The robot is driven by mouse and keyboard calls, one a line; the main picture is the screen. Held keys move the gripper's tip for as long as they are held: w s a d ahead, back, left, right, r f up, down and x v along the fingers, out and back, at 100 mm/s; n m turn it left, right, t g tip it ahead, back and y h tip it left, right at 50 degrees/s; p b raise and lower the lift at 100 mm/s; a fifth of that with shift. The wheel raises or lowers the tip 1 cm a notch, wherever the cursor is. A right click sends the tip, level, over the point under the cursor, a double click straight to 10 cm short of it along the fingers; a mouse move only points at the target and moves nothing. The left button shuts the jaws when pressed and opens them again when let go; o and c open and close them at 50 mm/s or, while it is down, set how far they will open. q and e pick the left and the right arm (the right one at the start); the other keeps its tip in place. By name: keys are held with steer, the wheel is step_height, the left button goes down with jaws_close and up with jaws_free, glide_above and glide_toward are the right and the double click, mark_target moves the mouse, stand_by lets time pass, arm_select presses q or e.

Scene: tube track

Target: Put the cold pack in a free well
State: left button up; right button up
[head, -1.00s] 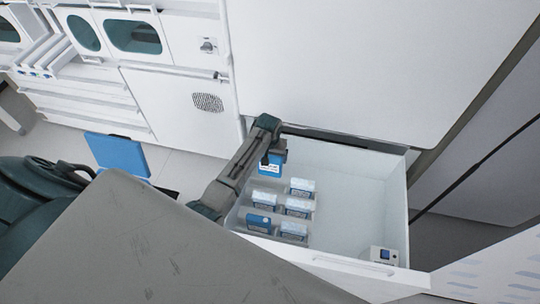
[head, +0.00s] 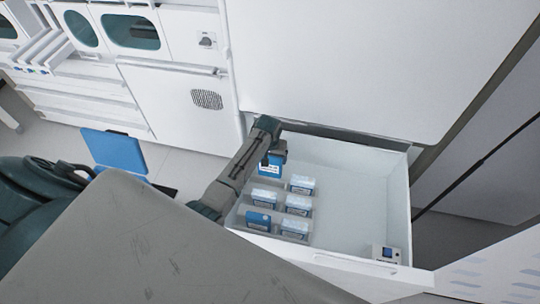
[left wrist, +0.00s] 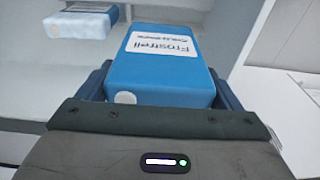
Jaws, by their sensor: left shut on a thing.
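My left gripper (head: 268,154) is shut on a blue cold pack (head: 271,168) with a white label, over the far left part of an open white drawer (head: 350,210). In the left wrist view the cold pack (left wrist: 160,62) sits between the fingers with its label facing up. A rack of wells (head: 280,208) stands along the drawer's left side. It holds several packs, some with frosty white tops (head: 301,185) and one with a plain blue top (head: 258,221). The held pack is at the far left end of the rack; I cannot tell whether it touches a well. My right gripper is not in view.
A small white device with a blue screen (head: 386,253) is at the drawer's near right corner. The drawer's right half is otherwise bare. A grey surface (head: 150,250) lies in front, and a blue panel (head: 114,151) stands at the left.

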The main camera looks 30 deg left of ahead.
mark_target(270, 170)
arm_select(q)
steer(key=shift+f+b, duration=0.75)
steer(key=shift+f, duration=0.95)
steer(key=shift+f+b, duration=0.85)
steer(key=shift+f, duration=0.85)
steer(key=shift+f+b, duration=0.8)
steer(key=shift+f, duration=0.35)
steer(key=shift+f+b, duration=0.95)
steer(key=shift+f, duration=0.55)
